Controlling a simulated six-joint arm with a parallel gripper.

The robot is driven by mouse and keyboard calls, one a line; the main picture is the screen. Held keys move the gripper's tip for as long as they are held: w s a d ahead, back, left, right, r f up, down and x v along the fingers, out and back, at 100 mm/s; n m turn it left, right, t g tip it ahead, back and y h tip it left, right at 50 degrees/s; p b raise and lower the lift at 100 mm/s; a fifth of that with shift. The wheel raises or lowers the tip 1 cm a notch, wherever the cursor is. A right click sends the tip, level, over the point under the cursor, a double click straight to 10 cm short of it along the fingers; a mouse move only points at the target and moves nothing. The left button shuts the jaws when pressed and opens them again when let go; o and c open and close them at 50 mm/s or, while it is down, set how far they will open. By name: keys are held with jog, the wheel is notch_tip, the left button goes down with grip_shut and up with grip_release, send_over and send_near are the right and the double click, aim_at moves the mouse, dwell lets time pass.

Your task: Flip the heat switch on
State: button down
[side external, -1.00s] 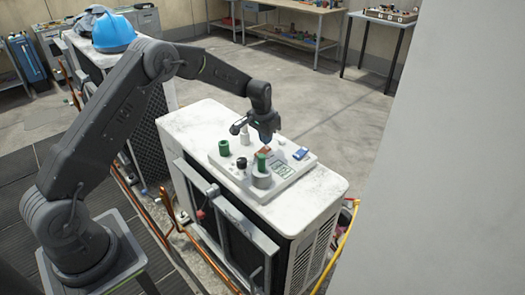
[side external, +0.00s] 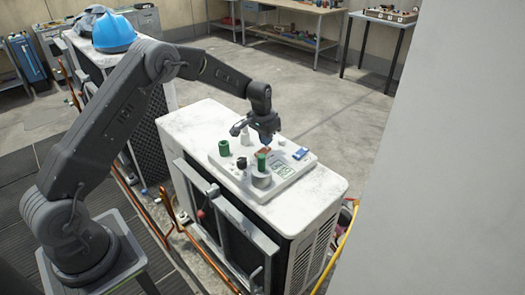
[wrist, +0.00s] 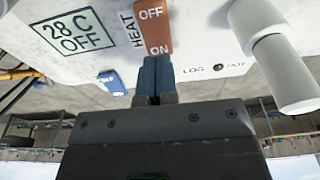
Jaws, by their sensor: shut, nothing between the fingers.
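The heat switch (wrist: 154,28) is an orange-brown rocker on the white control panel, marked HEAT beside it, OFF at its upper end and ON at its lower end in the wrist view. It also shows in the side view (side external: 263,151), partly hidden by my gripper. A display (wrist: 72,34) on the panel reads 28 C OFF. My gripper (wrist: 154,62) is shut and empty, its blue-grey fingertips at the ON end of the switch. I cannot tell whether they touch it. In the side view my gripper (side external: 266,143) points down over the panel.
A blue switch (side external: 301,153) is on the panel's right. Green knobs (side external: 224,148) (side external: 262,162) and a black knob (side external: 241,163) stand up from the panel. A pale cylindrical post (wrist: 284,72) rises near my fingers. The condenser's white top (side external: 195,118) is clear around the panel.

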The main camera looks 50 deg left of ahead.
jog(key=shift+f, duration=1.05)
dwell(0.4)
jog(key=shift+r, duration=3.55)
jog(key=s+d+r+t, duration=0.1)
jog(key=s+d+r, duration=0.2)
jog(key=s+r, duration=0.45)
jog(key=s+d+r+t, duration=0.1)
jog(key=s+d+r, duration=0.4)
jog(key=r, duration=0.4)
jog(key=s+d+t, duration=0.1)
jog(key=s, duration=1.1)
jog(key=s+d+r, duration=0.1)
jog(key=s+d, duration=0.1)
jog(key=s, duration=0.9)
jog(key=shift+s+d+r+t, duration=0.2)
jog(key=shift+s+r+t, duration=0.1)
jog(key=shift+s+t, duration=0.1)
